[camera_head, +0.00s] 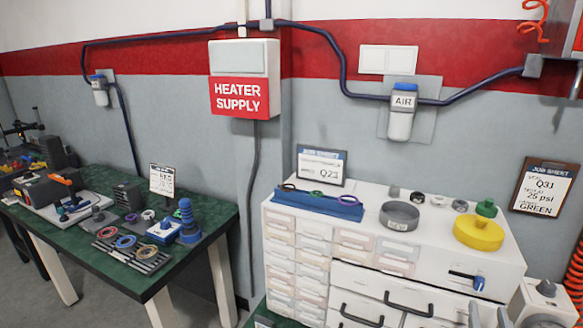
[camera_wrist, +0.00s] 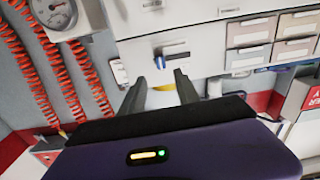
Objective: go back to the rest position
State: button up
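My gripper (camera_wrist: 158,88) shows in the wrist view with its two dark fingers apart and nothing between them. Beyond the fingers are the white drawer cabinet (camera_wrist: 200,45) and a bit of yellow. In the head view my gripper is not visible. The white drawer cabinet (camera_head: 395,293) stands at the right there, with a blue rack (camera_head: 318,207) holding several rings, a grey ring-shaped part (camera_head: 400,217) and a yellow round part (camera_head: 479,234) on top.
A green-topped bench (camera_head: 200,228) with rings, fixtures and a blue stepped cone (camera_head: 188,225) stands at the left. Red coiled hoses (camera_wrist: 65,80) and a gauge (camera_wrist: 52,14) are at the left in the wrist view. A heater supply box (camera_head: 240,80) hangs on the wall.

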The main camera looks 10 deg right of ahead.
jog(key=s+a+n+t+y, duration=0.3)
jog(key=s+a+n+y, duration=0.25)
jog(key=s+a, duration=0.75)
jog(key=s+a+f+g+y, duration=0.1)
jog(key=s+a+y, duration=0.1)
jog(key=s+a, duration=0.4)
jog(key=s+a+f+g+y, duration=0.2)
jog(key=s+a, duration=0.4)
jog(key=s, duration=0.5)
jog(key=shift+s+f+n+y, duration=0.2)
jog(key=shift+s+n+y, duration=0.15)
jog(key=shift+n, duration=0.1)
dwell(1.0)
